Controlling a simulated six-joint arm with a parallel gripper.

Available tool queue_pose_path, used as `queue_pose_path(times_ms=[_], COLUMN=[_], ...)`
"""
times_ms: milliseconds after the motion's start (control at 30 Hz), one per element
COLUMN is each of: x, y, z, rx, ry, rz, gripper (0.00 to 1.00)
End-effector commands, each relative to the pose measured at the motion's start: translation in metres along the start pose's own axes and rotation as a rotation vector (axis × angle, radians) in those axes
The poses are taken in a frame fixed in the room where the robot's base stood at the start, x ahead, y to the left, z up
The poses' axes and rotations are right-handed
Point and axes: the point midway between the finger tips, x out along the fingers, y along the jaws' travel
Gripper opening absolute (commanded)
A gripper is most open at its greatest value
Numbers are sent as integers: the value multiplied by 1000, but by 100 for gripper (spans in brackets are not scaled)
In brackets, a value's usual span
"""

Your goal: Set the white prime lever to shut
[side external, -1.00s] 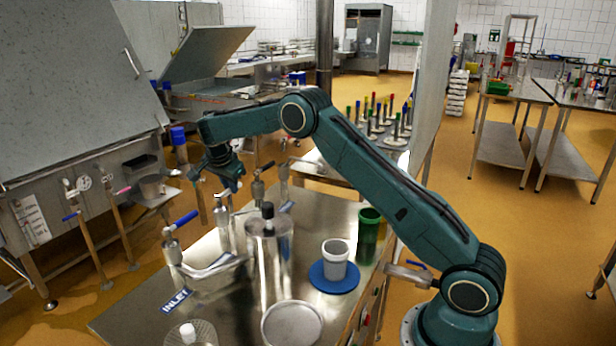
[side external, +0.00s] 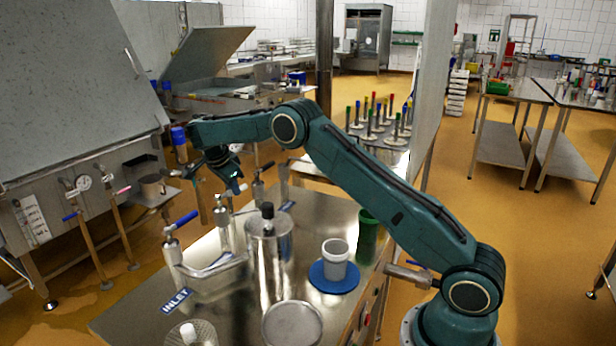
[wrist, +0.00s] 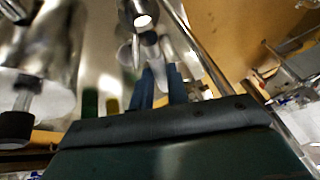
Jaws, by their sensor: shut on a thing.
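My gripper (side external: 236,188) is over the far left edge of the steel table, by the upright steel valve posts. In the wrist view its two blue fingers (wrist: 163,88) are close together on a pale, whitish lever end. I take this to be the white prime lever (wrist: 152,74); it runs up to a round steel fitting (wrist: 142,20). The fingers partly cover the lever. In the side view I cannot make out the lever or its angle, as the gripper and the posts hide it.
A steel canister (side external: 272,250) with a black knob stands close by. A blue-handled valve (side external: 185,219) is at the left, near the INLET label (side external: 176,300). A white cup (side external: 335,262) stands on a blue mat (side external: 334,283), with a green cup (side external: 368,226) behind.

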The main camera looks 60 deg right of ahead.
Motion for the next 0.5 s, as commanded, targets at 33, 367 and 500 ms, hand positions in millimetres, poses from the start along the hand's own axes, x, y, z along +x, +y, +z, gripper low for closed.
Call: queue_pose_path(times_ms=[33, 367, 500], x=[0, 0, 0], y=[0, 0, 0], z=[-1, 0, 0], rx=[1, -1, -2], ry=[0, 0, 0], rz=[-1, -1, -1], gripper=[0, 38, 38])
